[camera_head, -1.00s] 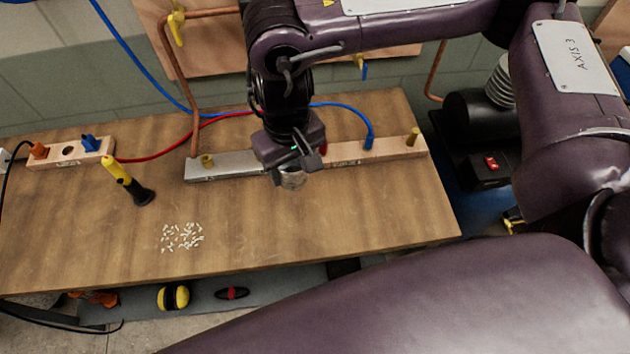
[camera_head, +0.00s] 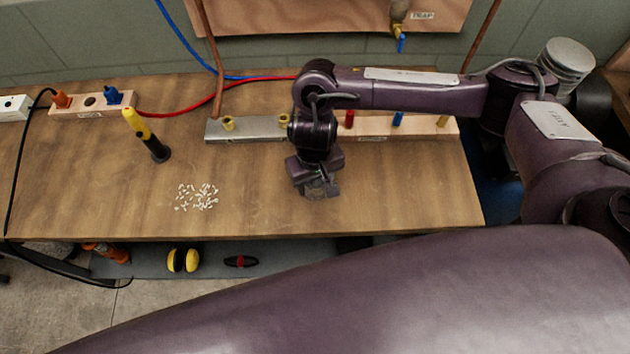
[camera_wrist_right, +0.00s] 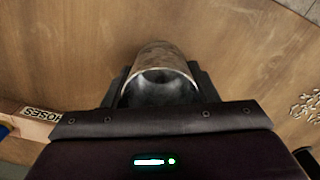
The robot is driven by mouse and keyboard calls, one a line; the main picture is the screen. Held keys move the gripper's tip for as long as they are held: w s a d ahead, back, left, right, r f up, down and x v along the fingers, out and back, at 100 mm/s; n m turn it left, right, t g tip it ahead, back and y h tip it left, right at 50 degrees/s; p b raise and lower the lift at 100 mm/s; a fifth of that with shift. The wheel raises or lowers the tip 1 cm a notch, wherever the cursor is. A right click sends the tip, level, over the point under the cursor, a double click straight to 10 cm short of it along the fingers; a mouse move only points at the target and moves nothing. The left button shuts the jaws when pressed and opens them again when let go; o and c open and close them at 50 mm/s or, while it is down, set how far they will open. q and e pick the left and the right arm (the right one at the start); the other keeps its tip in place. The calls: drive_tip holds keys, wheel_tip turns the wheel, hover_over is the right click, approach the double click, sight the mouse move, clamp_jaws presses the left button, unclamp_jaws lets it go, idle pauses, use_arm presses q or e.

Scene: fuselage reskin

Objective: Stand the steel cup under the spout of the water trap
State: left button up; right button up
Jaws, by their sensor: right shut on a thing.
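The steel cup (camera_wrist_right: 162,72) is between the fingers of my right gripper (camera_wrist_right: 160,92) in the right wrist view, its open mouth facing the camera. My right gripper also shows in the head view (camera_head: 318,188), low over the front half of the bench; it is shut on the cup. There the cup is mostly hidden by the gripper, and I cannot tell if it touches the bench. The water trap (camera_head: 399,14) is on the back wall panel at the top, labelled TRAP, with a blue-tipped piece (camera_head: 401,42) hanging below it. My left gripper is out of view.
A hose rail (camera_head: 380,126) with several fittings runs along the bench (camera_head: 250,215) behind my gripper. Red and blue hoses cross the back. Bare bench lies right of the gripper.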

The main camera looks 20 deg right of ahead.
drive_tip(key=shift+f, duration=0.3)
drive_tip(key=o, duration=1)
